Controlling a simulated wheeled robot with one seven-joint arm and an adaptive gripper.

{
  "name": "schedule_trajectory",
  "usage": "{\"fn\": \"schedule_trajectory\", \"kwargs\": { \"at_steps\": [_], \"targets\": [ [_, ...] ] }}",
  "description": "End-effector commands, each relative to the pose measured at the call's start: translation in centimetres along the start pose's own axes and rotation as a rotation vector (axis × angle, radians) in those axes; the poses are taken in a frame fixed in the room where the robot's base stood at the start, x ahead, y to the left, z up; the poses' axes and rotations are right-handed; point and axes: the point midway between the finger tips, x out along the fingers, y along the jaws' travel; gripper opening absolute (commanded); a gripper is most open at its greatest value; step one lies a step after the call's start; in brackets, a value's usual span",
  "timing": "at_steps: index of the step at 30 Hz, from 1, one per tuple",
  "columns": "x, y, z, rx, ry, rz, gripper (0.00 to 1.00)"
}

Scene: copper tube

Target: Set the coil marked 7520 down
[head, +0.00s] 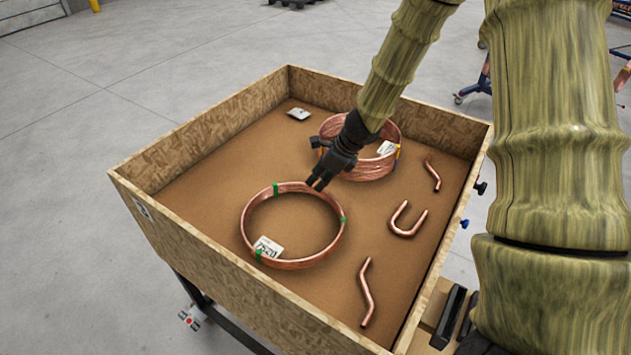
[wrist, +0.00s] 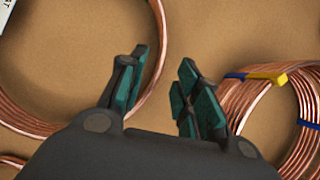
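The coil marked 7520 (head: 300,264) is a thin copper ring with green ties and a white tag (head: 267,247). It lies flat on the brown floor of the wooden box. My gripper (head: 314,184) points down near the coil's far right edge. In the wrist view, my gripper (wrist: 164,68) has its fingers apart with nothing clamped between them. There, the coil (wrist: 30,124) curves on the left, its edge passing close by the left finger. Whether they touch cannot be told.
A thicker copper coil (head: 370,169) with a white tag lies behind my gripper, partly hidden by the arm. A U-shaped tube (head: 404,230), two bent tubes (head: 366,292) (head: 433,175) and a small pale item (head: 298,113) lie apart. The wooden box (head: 215,262) has raised walls all round.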

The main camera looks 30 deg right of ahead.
Motion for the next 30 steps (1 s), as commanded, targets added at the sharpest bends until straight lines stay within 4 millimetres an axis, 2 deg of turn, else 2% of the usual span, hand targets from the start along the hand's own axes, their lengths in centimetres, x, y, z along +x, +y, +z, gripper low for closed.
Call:
{"fn": "schedule_trajectory", "kwargs": {
  "at_steps": [9,15,21,30],
  "targets": [
    [-5.1,0.0,0.0,-0.001,0.0,-0.001,0.33],
    [-7.2,0.0,0.0,-0.001,-0.001,-0.001,0.33],
    [-8.1,0.0,-0.1,0.0,0.001,0.001,0.33],
    [-8.2,0.0,0.0,0.0,0.001,0.001,0.33]
  ]
}}
